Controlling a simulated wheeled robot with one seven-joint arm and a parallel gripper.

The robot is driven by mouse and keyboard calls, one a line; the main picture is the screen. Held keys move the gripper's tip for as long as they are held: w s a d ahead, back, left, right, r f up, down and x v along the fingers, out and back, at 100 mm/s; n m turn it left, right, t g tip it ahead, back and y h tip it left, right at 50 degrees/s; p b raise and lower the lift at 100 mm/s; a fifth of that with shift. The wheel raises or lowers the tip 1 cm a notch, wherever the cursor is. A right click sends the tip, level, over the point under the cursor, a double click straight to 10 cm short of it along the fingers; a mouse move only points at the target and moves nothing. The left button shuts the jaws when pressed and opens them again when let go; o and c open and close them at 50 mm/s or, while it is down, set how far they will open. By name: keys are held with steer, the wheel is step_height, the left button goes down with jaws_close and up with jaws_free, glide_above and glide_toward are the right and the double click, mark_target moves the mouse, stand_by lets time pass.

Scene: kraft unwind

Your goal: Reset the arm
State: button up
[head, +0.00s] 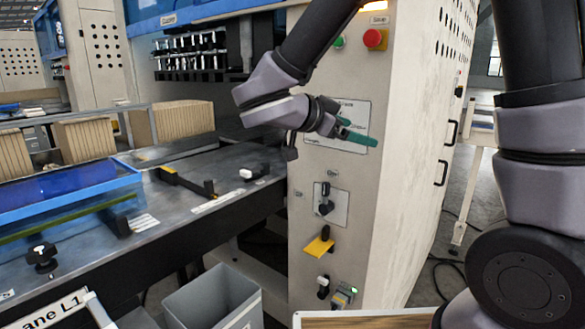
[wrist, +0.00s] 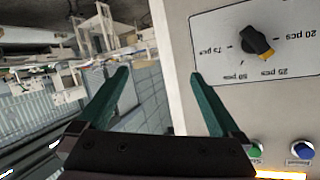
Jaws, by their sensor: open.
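My gripper (head: 355,132) is at the upper middle of the head view, in front of the machine's cream control panel (head: 335,180). Its green fingers are spread apart with nothing between them. In the wrist view my gripper (wrist: 160,98) also shows open and empty. A black rotary knob with a yellow mark (wrist: 257,43) sits on a white plate with piece-count labels, to the right of the fingers and apart from them. In the head view my gripper covers part of that plate (head: 352,112).
A red button (head: 374,38) and a green button (head: 339,42) are above the gripper. A grey bin (head: 213,300) stands below the metal worktable (head: 200,188). Open floor shows right of the cabinet.

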steer(key=s+d+n+g+y, duration=0.55)
steer(key=s+d+g, duration=0.2)
steer(key=d, duration=0.45)
step_height(320, 180, up, 6)
steer(key=n+t+y, duration=0.5)
steer(key=t+y, duration=0.1)
steer(key=y, duration=0.2)
steer(key=shift+s+t, duration=0.35)
steer(key=shift+s, duration=0.05)
